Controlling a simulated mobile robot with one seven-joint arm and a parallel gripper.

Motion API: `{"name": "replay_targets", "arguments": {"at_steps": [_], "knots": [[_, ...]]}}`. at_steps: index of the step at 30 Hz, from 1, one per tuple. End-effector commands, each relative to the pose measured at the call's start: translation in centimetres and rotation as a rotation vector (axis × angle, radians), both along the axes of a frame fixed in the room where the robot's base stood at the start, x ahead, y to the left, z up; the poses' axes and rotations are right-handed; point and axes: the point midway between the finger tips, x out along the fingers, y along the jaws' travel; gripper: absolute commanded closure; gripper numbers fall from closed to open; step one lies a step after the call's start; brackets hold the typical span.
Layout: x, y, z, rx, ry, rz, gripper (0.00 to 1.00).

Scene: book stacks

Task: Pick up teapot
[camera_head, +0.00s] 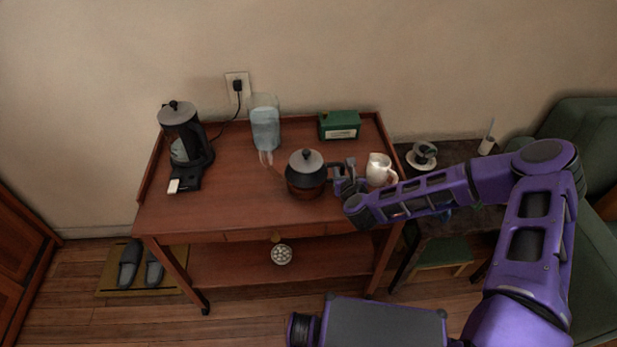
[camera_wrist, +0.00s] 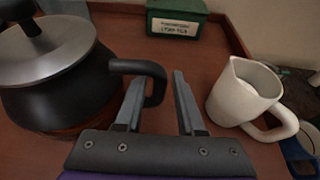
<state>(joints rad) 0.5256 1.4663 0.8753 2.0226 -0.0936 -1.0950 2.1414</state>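The teapot (camera_head: 306,172) is dark with a grey lid and a black knob, and stands upright on the wooden table. Its body (camera_wrist: 52,75) fills the left of the wrist view, with its black loop handle (camera_wrist: 155,78) pointing right. My gripper (camera_head: 343,165) is at the handle side of the teapot. In the wrist view my gripper (camera_wrist: 158,80) has its two fingers apart. The handle's outer end lies near the left finger and partly between the fingers. I cannot tell whether a finger touches it.
A white pitcher (camera_head: 379,169) stands close right of my gripper. A green box (camera_head: 340,125) is behind. A glass water jar (camera_head: 265,124) and a coffee maker (camera_head: 183,141) stand to the left. The table (camera_head: 225,190) is clear at front left.

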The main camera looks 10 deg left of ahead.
Motion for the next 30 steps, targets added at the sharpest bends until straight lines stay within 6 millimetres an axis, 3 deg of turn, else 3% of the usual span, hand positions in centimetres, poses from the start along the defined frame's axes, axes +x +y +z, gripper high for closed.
{"name": "replay_targets", "arguments": {"at_steps": [1, 6, 30], "knots": [[-0.01, -0.01, 0.0, 0.0, 0.0, 0.0, 0.73], [-0.01, -0.02, 0.02, 0.0, 0.0, 0.0, 1.0], [0.0, -0.05, 0.03, 0.0, 0.0, -0.001, 1.0]]}}
